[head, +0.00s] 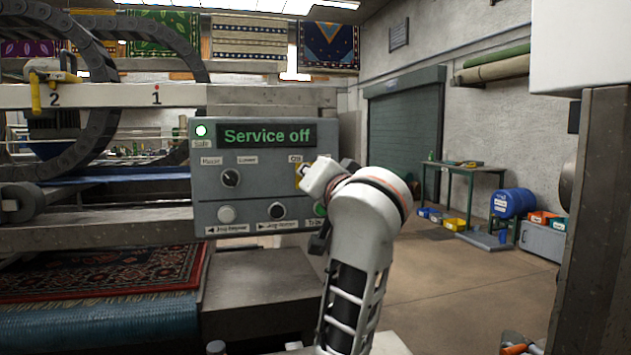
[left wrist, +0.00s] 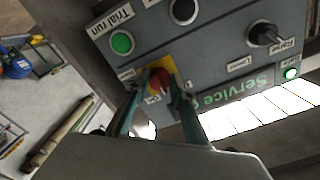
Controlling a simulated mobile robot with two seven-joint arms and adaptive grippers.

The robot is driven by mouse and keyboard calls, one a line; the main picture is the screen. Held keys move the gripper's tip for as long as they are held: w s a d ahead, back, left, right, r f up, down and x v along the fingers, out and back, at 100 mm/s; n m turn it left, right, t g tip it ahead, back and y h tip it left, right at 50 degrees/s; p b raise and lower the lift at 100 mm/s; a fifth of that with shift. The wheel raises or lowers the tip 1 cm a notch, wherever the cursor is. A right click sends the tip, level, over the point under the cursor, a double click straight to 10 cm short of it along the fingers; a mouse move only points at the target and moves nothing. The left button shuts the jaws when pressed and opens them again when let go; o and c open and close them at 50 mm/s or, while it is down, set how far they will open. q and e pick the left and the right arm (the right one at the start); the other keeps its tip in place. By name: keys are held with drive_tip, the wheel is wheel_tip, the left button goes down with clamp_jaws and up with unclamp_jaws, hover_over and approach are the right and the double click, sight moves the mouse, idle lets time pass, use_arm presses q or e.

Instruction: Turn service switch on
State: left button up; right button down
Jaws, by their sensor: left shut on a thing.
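The grey control panel (head: 262,205) stands in the middle of the head view. Its display (head: 267,136) reads "Service off" in green. The service switch is a red knob (left wrist: 159,80) on a yellow plate, seen in the left wrist view. A sliver of the yellow plate (head: 299,176) shows in the head view beside my arm, which hides the knob there. My left gripper (left wrist: 160,88) is shut on the red knob, one finger on each side. In the head view my left wrist covers the panel's right side. My right gripper is in neither view.
Near the switch are a green trial run button (left wrist: 122,43) and a raise/lower selector (head: 230,178). A white safe lamp (head: 201,131) is lit at the panel's top left. A patterned rug (head: 100,273) lies at the left. Open floor (head: 470,290) extends at the right.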

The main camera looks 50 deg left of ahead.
use_arm(q)
drive_tip(key=m+p, duration=0.1)
drive_tip(key=m, duration=0.7)
drive_tip(key=shift+r+p, duration=0.1)
drive_tip(key=shift+p, duration=0.3)
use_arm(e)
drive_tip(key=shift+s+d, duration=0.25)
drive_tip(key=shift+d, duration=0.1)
use_arm(q)
drive_tip(key=shift+m, duration=0.3)
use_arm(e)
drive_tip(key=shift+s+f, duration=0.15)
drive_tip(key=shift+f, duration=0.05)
use_arm(q)
drive_tip(key=o, duration=1.1)
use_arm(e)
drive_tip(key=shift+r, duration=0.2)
use_arm(q)
drive_tip(key=v, duration=1.2)
